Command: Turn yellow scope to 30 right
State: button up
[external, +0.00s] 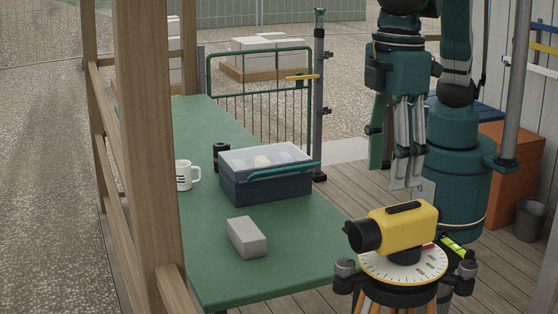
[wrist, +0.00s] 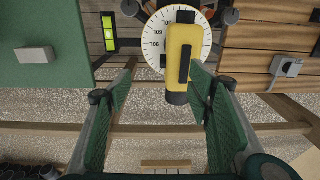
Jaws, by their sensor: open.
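The yellow scope (external: 408,222), with a black eyepiece or lens end at the left, sits on a white graduated dial (external: 428,265) atop a wooden-legged tripod. A small red mark shows on the dial. In the wrist view the scope (wrist: 186,45) lies lengthwise, its dark end toward the bottom, over the dial (wrist: 152,48); the dial's figures are too small to read surely. My gripper (external: 405,186) hangs above the scope, fingers down, open and empty. In the wrist view my gripper (wrist: 163,66) has its right finger overlapping the scope's edge; the left finger is well clear.
A green table (external: 285,260) holds a grey block (external: 246,237), a lidded blue box (external: 266,180), a white mug (external: 184,176) and a black cylinder (external: 221,156). A yellow-green spirit level (external: 453,246) sits beside the dial. A wooden post (external: 150,150) stands at left.

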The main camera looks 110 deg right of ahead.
aim_at(404, 205)
jog(key=a, duration=0.3)
jog(key=a+f, duration=0.1)
jog(key=shift+s+a+p, duration=0.25)
jog(key=shift+s+p, duration=0.05)
jog(key=shift+p, duration=0.1)
jog(key=shift+f, duration=0.15)
jog(key=shift+f, duration=3.75)
jog(key=shift+c, duration=0.4)
jog(key=c, duration=1.1)
